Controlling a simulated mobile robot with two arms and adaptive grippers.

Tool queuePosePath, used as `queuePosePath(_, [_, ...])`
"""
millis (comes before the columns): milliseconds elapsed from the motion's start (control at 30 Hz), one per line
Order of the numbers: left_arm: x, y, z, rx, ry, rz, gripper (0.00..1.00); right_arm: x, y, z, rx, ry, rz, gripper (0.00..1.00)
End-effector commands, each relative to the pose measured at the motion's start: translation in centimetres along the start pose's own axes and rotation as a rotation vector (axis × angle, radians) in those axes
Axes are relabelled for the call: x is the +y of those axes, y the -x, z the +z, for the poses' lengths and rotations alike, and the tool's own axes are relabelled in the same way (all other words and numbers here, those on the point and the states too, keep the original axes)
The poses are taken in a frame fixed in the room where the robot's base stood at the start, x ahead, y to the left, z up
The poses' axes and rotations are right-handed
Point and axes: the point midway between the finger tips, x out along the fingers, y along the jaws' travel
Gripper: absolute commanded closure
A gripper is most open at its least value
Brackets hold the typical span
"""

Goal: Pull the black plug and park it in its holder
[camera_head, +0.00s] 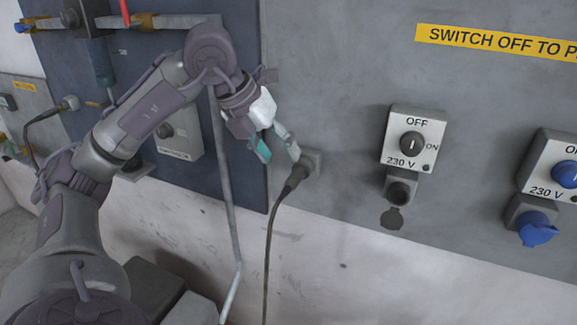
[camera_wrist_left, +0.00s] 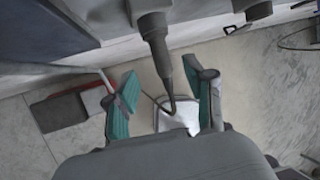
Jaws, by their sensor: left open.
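The black plug (camera_head: 297,177) sits in a small grey square mount (camera_head: 313,161) on the grey panel, left of the 230 V switch box. Its cable (camera_head: 268,245) hangs down. The plug also shows in the left wrist view (camera_wrist_left: 152,32). My left gripper (camera_head: 279,157) is open, its fingers just above and left of the plug. In the left wrist view its teal-padded fingers (camera_wrist_left: 160,80) stand on either side of the cable line, with the plug body beyond them and no visible grip. The 230 V socket (camera_head: 400,190) under the black switch is empty, its lid hanging open. My right gripper is out of view.
The black-knob switch box (camera_head: 411,137) is right of the plug; a blue-knob box (camera_head: 553,165) with a blue-lidded socket (camera_head: 536,228) stands farther right. A grey pipe (camera_head: 231,190) runs down left of the cable. The panel between plug and socket is clear.

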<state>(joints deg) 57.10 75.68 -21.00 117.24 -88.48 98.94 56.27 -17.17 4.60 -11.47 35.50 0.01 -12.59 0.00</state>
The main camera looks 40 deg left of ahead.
Motion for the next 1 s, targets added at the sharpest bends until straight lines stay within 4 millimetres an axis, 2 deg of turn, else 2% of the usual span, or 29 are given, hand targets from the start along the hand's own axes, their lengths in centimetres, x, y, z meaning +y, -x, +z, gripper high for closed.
queuePosePath(100, [-0.1, 2.3, 0.1, -0.004, -0.001, -0.002, 0.46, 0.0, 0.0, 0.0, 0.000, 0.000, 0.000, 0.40])
queuePosePath(300, [0.0, 4.3, 0.1, -0.001, -0.001, -0.002, 0.46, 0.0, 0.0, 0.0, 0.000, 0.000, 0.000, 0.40])
queuePosePath(1000, [-0.3, 4.3, -0.1, 0.004, -0.007, -0.011, 0.46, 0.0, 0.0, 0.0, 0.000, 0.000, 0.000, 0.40])
